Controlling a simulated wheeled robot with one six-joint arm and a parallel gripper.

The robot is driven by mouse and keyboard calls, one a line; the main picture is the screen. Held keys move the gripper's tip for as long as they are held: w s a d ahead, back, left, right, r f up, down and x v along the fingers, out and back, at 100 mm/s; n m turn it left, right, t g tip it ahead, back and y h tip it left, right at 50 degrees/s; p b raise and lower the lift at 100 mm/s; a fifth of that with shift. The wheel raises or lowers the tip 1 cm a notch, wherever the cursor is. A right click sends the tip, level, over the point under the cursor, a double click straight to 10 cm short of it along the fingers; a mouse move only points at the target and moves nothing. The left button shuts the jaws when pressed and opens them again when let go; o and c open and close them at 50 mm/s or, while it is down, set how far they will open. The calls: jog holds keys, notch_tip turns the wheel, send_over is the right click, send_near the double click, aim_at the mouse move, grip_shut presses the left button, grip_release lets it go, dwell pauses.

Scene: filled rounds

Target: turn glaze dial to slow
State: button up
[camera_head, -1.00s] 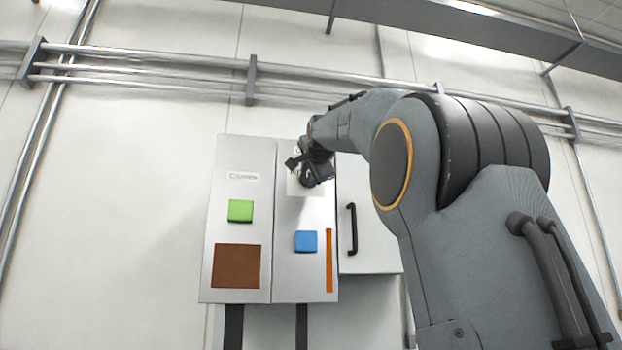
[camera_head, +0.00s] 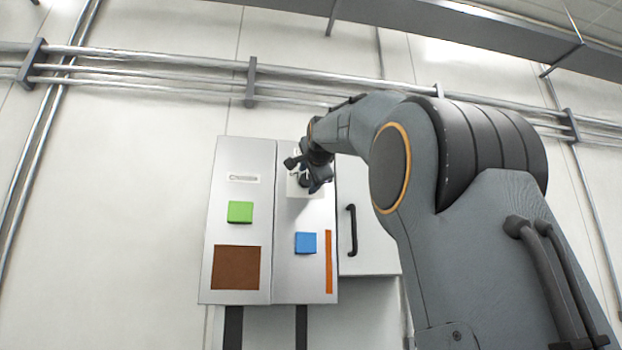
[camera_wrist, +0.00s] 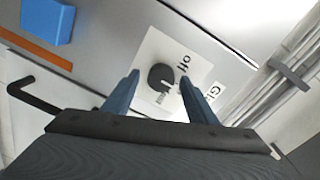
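The glaze dial (camera_wrist: 162,77) is a round black knob on a white plate (camera_wrist: 150,48) on the panel front. In the wrist view it sits between and beyond the fingertips, apart from both. "off" is readable on the plate, and part of a label starting "Gl" shows beside it; other marking by the knob is too small to read. My gripper (camera_wrist: 158,85) is open and empty, its two blue fingers on either side of the dial. In the head view my gripper (camera_head: 308,172) is in front of the panel's upper part and hides most of the plate.
The left panel has a green block (camera_head: 240,212) and a brown square (camera_head: 236,267). Below the dial are a blue block (camera_head: 306,243) and an orange strip (camera_head: 329,261). A door with a black handle (camera_head: 351,230) is to the right. Pipes (camera_head: 150,62) run along the wall.

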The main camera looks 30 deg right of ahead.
jog(key=shift+s, duration=0.1)
jog(key=b+v, duration=0.3)
jog(key=v, duration=0.4)
jog(key=shift+s, duration=0.3)
jog(key=shift+a+f, duration=0.1)
jog(key=shift+a, duration=0.05)
